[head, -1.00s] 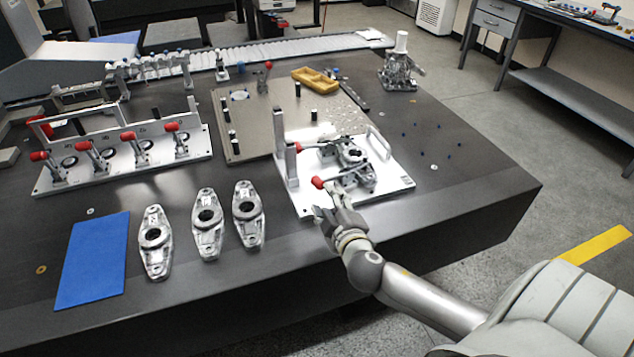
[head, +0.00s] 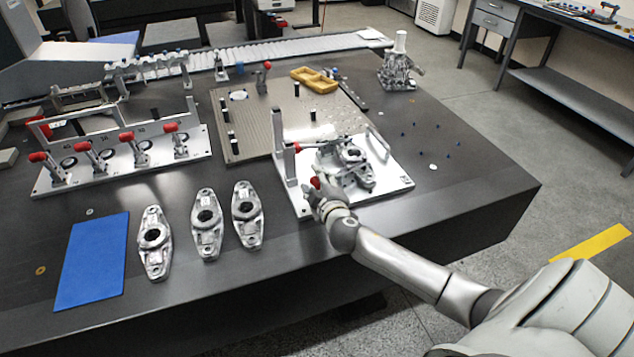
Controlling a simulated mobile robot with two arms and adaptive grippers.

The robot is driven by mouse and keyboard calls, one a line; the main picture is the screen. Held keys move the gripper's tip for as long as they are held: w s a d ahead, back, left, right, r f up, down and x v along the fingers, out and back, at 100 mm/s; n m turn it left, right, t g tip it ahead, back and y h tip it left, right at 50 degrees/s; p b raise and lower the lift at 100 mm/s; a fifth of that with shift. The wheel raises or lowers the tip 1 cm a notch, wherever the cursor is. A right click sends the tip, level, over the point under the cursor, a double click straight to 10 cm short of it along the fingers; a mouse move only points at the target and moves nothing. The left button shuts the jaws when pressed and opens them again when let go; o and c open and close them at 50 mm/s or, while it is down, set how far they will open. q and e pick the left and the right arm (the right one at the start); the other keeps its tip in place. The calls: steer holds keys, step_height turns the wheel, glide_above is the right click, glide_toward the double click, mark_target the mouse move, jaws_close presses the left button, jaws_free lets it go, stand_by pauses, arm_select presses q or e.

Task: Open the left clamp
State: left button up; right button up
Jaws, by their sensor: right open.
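A small white clamp fixture (head: 391,187) sits near the front edge of the dark table, with a metal part (head: 352,158) in it. Two toggle clamps with red-tipped levers are on it. The farther red tip (head: 297,147) is clear of my gripper, its lever lying low. The nearer red tip (head: 316,183) is at the fingers of my right gripper (head: 316,192), which partly hide it and its lever. My right gripper is open around or beside this tip; I cannot tell whether it touches. My left gripper is out of view.
A longer fixture (head: 110,175) with several red-tipped clamps stands at the left. Three loose metal parts (head: 205,222) and a blue mat (head: 92,262) lie in front. A perforated plate (head: 255,135) and a yellow tray (head: 315,79) are behind. Table right of the fixture is mostly free.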

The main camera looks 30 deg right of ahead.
steer(key=shift+s+f, duration=0.1)
jaws_close()
